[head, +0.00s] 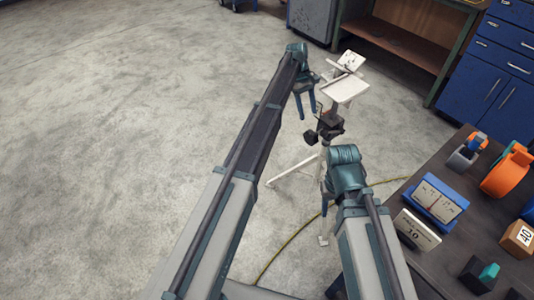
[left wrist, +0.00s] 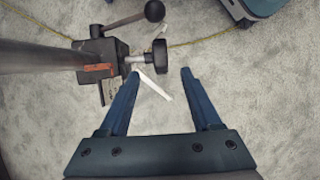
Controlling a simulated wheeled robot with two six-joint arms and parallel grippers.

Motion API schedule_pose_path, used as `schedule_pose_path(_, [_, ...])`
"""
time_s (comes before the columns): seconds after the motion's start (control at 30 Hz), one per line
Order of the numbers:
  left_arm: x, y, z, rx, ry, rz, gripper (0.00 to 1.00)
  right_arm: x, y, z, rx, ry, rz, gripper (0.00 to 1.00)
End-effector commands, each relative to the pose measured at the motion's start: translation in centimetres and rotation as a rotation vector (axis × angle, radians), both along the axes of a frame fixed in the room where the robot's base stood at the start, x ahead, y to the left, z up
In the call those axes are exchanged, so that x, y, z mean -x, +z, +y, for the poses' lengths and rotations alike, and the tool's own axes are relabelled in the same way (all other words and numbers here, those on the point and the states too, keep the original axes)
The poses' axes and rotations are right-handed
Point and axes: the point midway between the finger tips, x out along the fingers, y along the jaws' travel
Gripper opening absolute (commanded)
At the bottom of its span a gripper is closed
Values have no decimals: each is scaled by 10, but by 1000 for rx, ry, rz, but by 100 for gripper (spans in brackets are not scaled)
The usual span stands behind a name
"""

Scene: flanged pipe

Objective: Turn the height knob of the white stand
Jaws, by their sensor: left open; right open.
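The white stand (head: 345,88) stands on the floor ahead, with a dark clamp block on its post and white legs below. In the left wrist view the clamp block (left wrist: 102,58) sits around the grey post. A black height knob (left wrist: 159,54) sticks out from the block on a short light shaft. My left gripper (head: 307,113) is open beside the stand's post. In the left wrist view its fingers (left wrist: 160,74) point at the knob, which lies just beyond the gap between the tips. My right gripper (head: 325,203) is open, mostly hidden behind its own wrist, below the clamp.
A ball-ended lever (left wrist: 154,11) juts from the same clamp block. A dark workbench (head: 455,255) at the right holds several items, including an orange ring-shaped tool (head: 507,172). A yellow cable (head: 290,238) lies on the floor. The floor at the left is clear.

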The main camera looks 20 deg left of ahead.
Motion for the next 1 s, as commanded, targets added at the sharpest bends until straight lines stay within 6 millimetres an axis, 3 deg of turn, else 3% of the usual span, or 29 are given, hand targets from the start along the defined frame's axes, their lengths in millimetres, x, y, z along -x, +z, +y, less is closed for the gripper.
schedule_pose_path(0.03, [-3,16,3,0,1,0,65,0,17,0,0,0,0,50])
schedule_pose_path(0.2, [-9,42,12,-1,1,0,65,0,42,0,0,0,0,50])
schedule_pose_path(0.3, [21,28,15,-7,-50,-36,65,0,31,0,0,0,0,50])
schedule_pose_path(1.0, [152,18,39,-74,-390,-237,65,0,31,0,0,0,0,50])
